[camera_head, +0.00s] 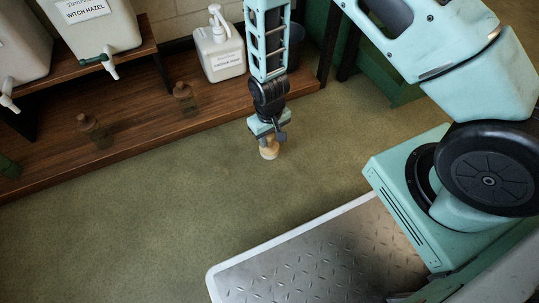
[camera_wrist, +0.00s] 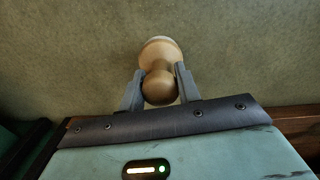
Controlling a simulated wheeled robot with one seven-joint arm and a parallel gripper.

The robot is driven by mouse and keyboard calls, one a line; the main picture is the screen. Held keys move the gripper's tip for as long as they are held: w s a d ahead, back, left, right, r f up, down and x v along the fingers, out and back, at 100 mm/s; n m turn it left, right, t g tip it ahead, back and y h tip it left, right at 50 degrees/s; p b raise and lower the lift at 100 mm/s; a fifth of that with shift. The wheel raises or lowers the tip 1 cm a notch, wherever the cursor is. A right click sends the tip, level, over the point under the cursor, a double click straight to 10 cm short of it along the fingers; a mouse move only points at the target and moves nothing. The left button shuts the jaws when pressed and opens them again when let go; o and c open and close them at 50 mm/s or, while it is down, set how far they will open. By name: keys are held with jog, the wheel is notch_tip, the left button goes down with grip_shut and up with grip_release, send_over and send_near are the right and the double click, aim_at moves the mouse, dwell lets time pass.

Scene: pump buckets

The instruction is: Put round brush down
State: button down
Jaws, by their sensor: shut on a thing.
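The round brush (camera_head: 269,151) has a tan wooden body. It hangs below my gripper (camera_head: 267,134) over the green floor in the head view. In the wrist view the brush (camera_wrist: 160,68) shows its rounded wooden knob between the two grey fingers of my gripper (camera_wrist: 160,88), with its wider pale end pointing away. My gripper is shut on the knob end. I cannot tell whether the brush's far end touches the floor.
A wooden shelf (camera_head: 135,122) runs along the left with brown bottles (camera_head: 184,98) and a white pump jug (camera_head: 219,50). White dispensers (camera_head: 95,25) stand on an upper shelf. My metal base plate is at the bottom. The green floor (camera_head: 130,220) is clear.

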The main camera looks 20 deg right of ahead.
aim_at(269, 148)
notch_tip(269, 148, down, 6)
jog(key=b, duration=0.3)
jog(key=shift+f+b, duration=0.25)
jog(key=shift+b, duration=0.15)
jog(key=shift+r, duration=0.15)
jog(key=c, duration=1)
grip_release()
